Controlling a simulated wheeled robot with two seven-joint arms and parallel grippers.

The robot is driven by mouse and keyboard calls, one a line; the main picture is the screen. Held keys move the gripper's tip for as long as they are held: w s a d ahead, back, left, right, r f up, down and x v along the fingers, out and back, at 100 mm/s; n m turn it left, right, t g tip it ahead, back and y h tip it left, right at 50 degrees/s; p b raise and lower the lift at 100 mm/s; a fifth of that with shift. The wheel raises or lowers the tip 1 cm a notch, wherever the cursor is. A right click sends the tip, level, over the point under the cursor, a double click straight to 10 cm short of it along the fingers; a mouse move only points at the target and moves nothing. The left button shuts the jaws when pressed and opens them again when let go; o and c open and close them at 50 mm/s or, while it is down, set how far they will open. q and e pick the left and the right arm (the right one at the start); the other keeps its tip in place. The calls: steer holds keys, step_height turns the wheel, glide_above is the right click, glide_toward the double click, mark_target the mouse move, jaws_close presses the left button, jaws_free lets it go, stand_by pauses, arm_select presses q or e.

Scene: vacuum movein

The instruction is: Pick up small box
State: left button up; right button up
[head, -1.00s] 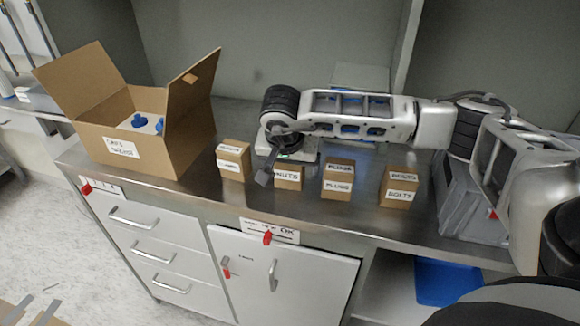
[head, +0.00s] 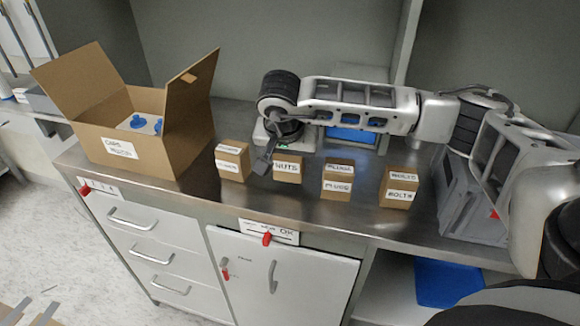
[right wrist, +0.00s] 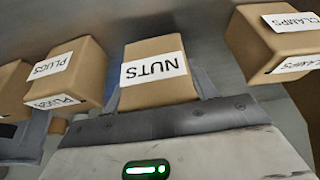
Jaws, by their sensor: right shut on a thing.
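My right gripper (head: 284,150) is shut on the small cardboard box labelled NUTS (head: 287,174) on the steel counter's middle. In the right wrist view the NUTS box (right wrist: 158,77) sits between the two fingers, its label upside down. In the head view the gripper hides part of the box, and I cannot tell how far its underside is off the counter. The clamps box (head: 233,160) stands to its left. The plugs box (head: 337,181) and bolts box (head: 398,188) stand to its right. My left gripper is not in view.
A large open carton (head: 135,160) with blue-capped items stands on the counter's left. A grey bin (head: 468,200) is at the right, beside my arm. The steel counter (head: 310,213) is bare along its front edge, above white drawers and a door.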

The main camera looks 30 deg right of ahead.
steer(key=s+a+r, duration=0.9)
steer(key=a+r, duration=0.2)
step_height(320, 180, down, 11)
steer(key=n+t+y, duration=0.1)
steer(key=n+y, duration=0.2)
steer(key=n, duration=0.6)
steer(key=shift+s+a+t+b, duration=0.2)
steer(key=shift+s+t+b, duration=0.1)
steer(key=shift+s, duration=0.05)
steer(key=shift+r, duration=0.1)
